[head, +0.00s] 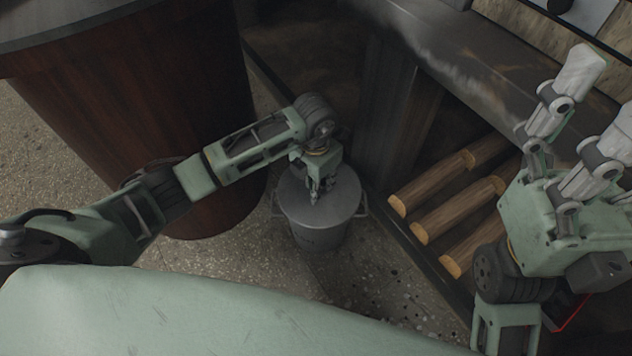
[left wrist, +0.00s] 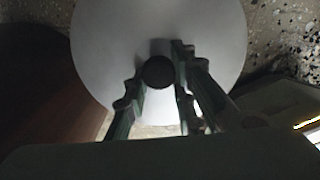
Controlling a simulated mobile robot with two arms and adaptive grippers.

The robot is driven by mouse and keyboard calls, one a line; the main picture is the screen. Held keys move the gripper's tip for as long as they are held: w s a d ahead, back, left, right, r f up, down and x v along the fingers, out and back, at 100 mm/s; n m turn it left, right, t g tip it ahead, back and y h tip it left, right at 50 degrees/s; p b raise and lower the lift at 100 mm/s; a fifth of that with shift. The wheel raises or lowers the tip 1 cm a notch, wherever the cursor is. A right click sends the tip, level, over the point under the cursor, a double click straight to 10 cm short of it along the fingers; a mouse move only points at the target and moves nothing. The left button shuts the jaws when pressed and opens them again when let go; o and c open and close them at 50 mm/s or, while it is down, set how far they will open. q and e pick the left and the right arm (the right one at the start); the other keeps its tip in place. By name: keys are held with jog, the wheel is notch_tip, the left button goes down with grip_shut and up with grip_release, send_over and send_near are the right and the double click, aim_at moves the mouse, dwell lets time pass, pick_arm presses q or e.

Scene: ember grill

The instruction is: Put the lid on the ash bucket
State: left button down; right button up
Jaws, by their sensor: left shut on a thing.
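The grey metal ash bucket (head: 318,238) stands on the floor between the round wooden cabinet and the log shelf. Its lid (head: 345,192) is a round grey disc that appears to lie over the bucket's top; whether it is fully seated I cannot tell. My left gripper (head: 316,196) reaches down over the lid and is shut on its knob. In the left wrist view the pale lid (left wrist: 110,50) fills the middle, and the dark knob (left wrist: 158,72) sits between the fingers of my left gripper (left wrist: 160,88). My right gripper (head: 578,120) is raised at the right, fingers spread and empty, away from the bucket.
Several split logs (head: 440,190) lie on a low shelf right of the bucket. A round dark wooden cabinet (head: 130,110) stands close on the left. A dark metal counter (head: 440,50) is behind. Speckled floor (head: 390,290) is open in front of the bucket.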

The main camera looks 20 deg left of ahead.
dwell(0.7)
pick_arm(q)
jog(key=shift+f, duration=0.1)
jog(key=c, duration=0.9)
grip_release()
